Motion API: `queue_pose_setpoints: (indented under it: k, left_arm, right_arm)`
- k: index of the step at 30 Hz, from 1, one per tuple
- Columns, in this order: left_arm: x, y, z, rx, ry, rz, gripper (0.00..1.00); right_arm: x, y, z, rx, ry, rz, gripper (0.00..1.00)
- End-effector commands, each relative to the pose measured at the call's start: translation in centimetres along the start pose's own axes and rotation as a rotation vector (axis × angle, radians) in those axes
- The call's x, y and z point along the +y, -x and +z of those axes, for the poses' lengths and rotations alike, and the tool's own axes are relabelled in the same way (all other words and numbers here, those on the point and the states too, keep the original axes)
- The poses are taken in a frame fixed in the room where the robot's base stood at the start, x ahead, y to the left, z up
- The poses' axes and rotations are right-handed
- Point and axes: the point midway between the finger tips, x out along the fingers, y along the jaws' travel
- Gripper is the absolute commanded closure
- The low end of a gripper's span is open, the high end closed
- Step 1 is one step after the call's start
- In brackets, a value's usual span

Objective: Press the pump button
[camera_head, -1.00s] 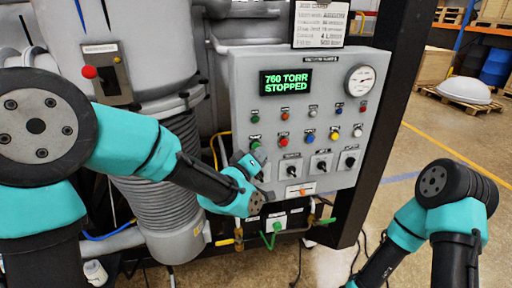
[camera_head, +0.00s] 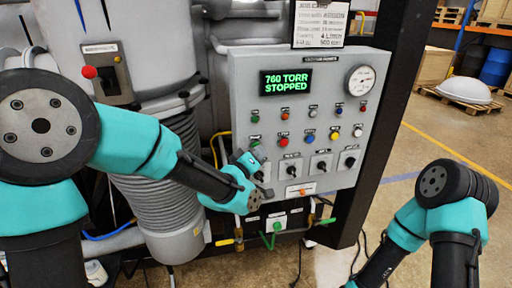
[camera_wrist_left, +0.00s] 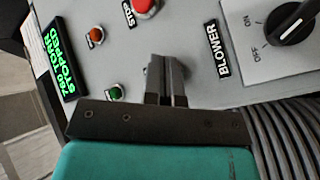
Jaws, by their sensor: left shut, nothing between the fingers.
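The grey control panel (camera_head: 335,95) fills the middle of the head view, with several coloured buttons. My left gripper (camera_head: 256,153) is at the panel's left side, at a green button (camera_head: 255,143) in the lower button row. In the left wrist view my gripper (camera_wrist_left: 166,62) is shut and empty, its tips over the panel face. They largely cover the spot left of the BLOWER label. I cannot tell whether the tips touch a button. No label reading PUMP is legible. A red button (camera_wrist_left: 146,6) with a STOP label lies nearby. My right gripper is out of view.
The display (camera_head: 285,82) reads 760 TORR STOPPED. A green indicator (camera_wrist_left: 115,94) and an orange-red one (camera_wrist_left: 95,37) lie close to my fingers. Rotary switches (camera_head: 320,163) sit below the buttons. A ribbed hose (camera_head: 165,210) stands left of the panel.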

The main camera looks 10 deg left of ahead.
Motion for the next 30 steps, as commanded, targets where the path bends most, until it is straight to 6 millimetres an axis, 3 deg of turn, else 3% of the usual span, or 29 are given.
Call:
queue_pose_setpoints:
  k: [18, 30]
  left_arm:
    - [-0.1, -0.2, -0.2, 0.001, 0.0, 0.0, 1.0]
    - [0.6, 0.8, 0.6, 0.001, 0.0, 0.001, 1.0]
  right_arm:
    - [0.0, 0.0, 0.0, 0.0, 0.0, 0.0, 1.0]
    - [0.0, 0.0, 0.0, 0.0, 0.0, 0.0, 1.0]
